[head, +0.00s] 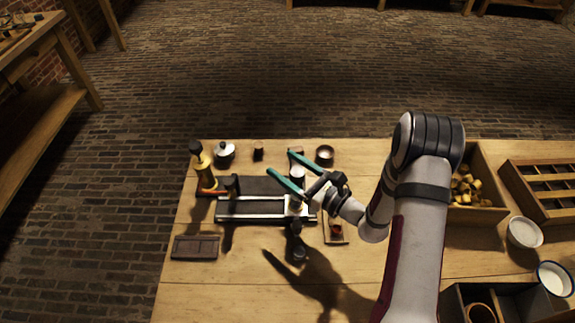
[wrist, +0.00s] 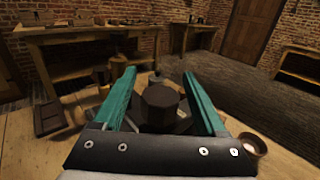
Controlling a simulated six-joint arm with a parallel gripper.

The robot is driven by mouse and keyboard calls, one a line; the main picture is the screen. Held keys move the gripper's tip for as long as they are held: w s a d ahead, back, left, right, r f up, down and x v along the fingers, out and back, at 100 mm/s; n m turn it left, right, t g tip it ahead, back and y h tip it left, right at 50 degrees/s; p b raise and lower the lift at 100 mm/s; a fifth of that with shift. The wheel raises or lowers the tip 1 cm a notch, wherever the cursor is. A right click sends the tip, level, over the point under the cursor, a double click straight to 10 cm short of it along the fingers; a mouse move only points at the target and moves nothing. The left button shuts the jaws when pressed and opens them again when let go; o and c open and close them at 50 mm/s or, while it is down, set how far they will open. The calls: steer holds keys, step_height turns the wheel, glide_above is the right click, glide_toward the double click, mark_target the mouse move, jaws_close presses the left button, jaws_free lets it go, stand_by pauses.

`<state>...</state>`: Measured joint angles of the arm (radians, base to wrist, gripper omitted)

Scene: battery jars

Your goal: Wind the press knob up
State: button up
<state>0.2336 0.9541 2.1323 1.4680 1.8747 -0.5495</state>
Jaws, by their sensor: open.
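My gripper (head: 279,162) is open, its two teal fingers pointing left over the back of the press area. In the wrist view, a dark brown faceted knob (wrist: 160,100) shows between the open fingers (wrist: 159,73). No finger visibly closes on it, and I cannot tell whether one touches it. In the head view, a small object with a pale side (head: 298,173) shows between the fingers; its lower part is partly hidden. The metal rail of the bench fixture (head: 252,208) lies just below, with a pale block (head: 295,206) at its right end.
A yellow bottle (head: 208,172) and a lidded pot (head: 224,152) stand at the left. A dark-rimmed cup (head: 324,154) is behind my gripper. A flat dark tray (head: 195,247) lies front left. The front middle of the table is mostly clear.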

steer(key=shift+c, duration=0.2)
jaws_close()
steer(key=shift+n+g+y, duration=0.3)
steer(key=shift+s+a+n+g+y, duration=0.1)
steer(key=shift+s+n+g+y, duration=0.15)
steer(key=shift+n+g+y, duration=0.65)
steer(key=shift+s+a+n+g+y, duration=0.25)
steer(key=shift+n+g, duration=0.7)
steer(key=shift+g, duration=0.8)
steer(key=shift+s+n+g+y, duration=0.2)
steer(key=shift+n+g+y, duration=0.45)
steer(key=shift+n+g, duration=0.5)
steer(key=shift+g, duration=0.3)
steer(key=shift+o, duration=0.2)
jaws_free()
